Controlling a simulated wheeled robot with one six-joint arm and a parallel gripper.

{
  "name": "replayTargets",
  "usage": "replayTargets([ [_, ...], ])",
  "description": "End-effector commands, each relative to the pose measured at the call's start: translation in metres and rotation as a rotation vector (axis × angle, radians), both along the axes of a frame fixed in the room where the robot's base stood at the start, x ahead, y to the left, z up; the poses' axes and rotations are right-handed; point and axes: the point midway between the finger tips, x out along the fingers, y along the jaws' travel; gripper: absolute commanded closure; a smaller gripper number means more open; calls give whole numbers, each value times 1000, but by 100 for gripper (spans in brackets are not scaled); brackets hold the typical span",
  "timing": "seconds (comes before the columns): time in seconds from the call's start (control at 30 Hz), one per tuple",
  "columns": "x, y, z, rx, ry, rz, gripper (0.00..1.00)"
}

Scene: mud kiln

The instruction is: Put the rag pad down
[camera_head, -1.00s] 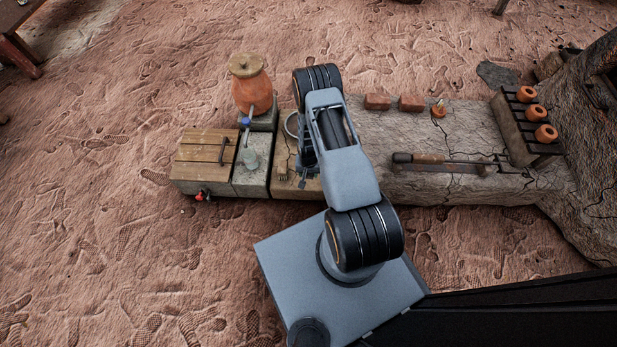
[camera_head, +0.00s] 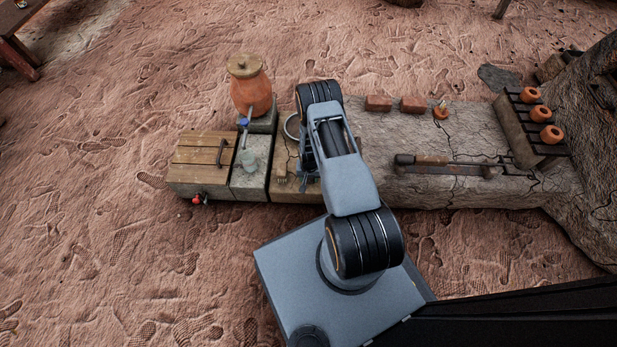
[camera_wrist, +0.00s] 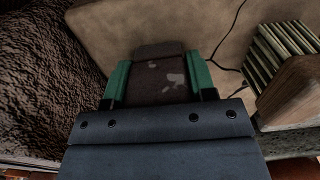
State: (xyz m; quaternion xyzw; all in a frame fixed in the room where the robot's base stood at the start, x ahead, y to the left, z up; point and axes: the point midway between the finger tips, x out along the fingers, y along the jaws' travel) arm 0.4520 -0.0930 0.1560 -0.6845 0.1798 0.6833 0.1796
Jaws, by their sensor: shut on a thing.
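The rag pad (camera_wrist: 160,78) is a dark brown block with pale stains. In the wrist view it sits between the two green fingers of my gripper (camera_wrist: 158,62), which is shut on it. Beyond the pad is a tan surface (camera_wrist: 175,22); I cannot tell whether the pad touches it. In the head view my gripper (camera_head: 309,184) is over the bench's left-middle part, mostly hidden by my arm, and the pad cannot be made out.
A small brush (camera_head: 282,178) lies left of my gripper. Further left are a grey block (camera_head: 251,182), a lidded wooden box (camera_head: 203,157) and a clay jar (camera_head: 250,92). Right are a long-handled tool (camera_head: 440,165), bricks (camera_head: 378,103) and a rack of orange cups (camera_head: 513,125).

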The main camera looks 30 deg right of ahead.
Motion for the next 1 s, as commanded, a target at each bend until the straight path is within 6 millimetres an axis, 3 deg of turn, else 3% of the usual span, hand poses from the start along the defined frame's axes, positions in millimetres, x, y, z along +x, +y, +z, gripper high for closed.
replayTargets([
  [0.07,0,0,-4,0,0,0,71],
  [0.1,0,0,-3,0,0,0,47],
  [0.37,0,0,-2,0,0,0,24],
  [0.67,0,0,2,0,0,0,24],
  [1.0,0,0,63,0,-1,0,24],
])
